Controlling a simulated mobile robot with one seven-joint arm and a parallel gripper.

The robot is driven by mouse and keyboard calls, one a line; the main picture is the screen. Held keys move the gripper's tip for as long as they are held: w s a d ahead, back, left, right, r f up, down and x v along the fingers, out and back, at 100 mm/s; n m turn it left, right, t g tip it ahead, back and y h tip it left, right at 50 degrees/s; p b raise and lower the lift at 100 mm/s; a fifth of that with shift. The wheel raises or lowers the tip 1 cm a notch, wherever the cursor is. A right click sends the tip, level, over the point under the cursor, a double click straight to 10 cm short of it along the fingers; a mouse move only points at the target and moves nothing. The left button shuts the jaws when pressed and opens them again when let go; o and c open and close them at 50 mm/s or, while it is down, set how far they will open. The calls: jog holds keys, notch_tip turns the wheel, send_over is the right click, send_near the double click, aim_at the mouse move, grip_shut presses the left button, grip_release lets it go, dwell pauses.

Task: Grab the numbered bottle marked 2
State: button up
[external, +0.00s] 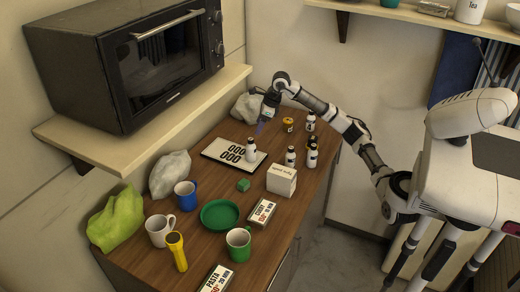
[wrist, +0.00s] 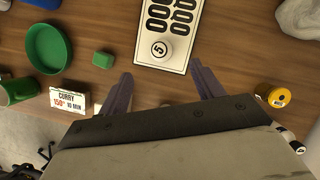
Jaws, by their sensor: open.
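Two similar bottles (external: 290,156) and (external: 312,156) stand close together to the right, and another bottle (external: 310,121) stands farther back. Their numbers are too small to read there. In the wrist view, the bottle on the board shows a 5 on its top (wrist: 160,49). A dark bottle edge (wrist: 287,134) shows at the lower right, its number unreadable. No 2 is legible. My gripper (external: 264,122) is open and empty above the back of the counter; its fingers (wrist: 162,86) are spread apart.
The board (external: 218,153) carries black ovals. A shelf with a microwave (external: 150,62) overhangs the left side.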

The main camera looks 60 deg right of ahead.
aim_at(293, 148)
jog(key=s+n+g+b, duration=0.1)
jog(key=s, duration=0.3)
jog(key=s+d+n+g+h+b, duration=0.1)
jog(key=s+b, duration=0.1)
jog(key=s, duration=0.3)
jog(key=s+d+n+g+b, duration=0.1)
jog(key=s+n+g, duration=0.1)
jog(key=s, duration=0.2)
jog(key=shift+s+d+h, duration=0.1)
jog(key=shift+s+h, duration=0.25)
jog(key=shift+h, duration=0.05)
notch_tip(293, 148, down, 8)
jog(key=shift+r, duration=0.2)
jog(key=shift+w+d+f+p, duration=0.15)
jog(key=shift+f+p, duration=0.8)
jog(key=shift+f, duration=1.75)
jog(key=c, duration=1.1)
jog(key=shift+c, duration=0.3)
jog(key=shift+r, duration=0.15)
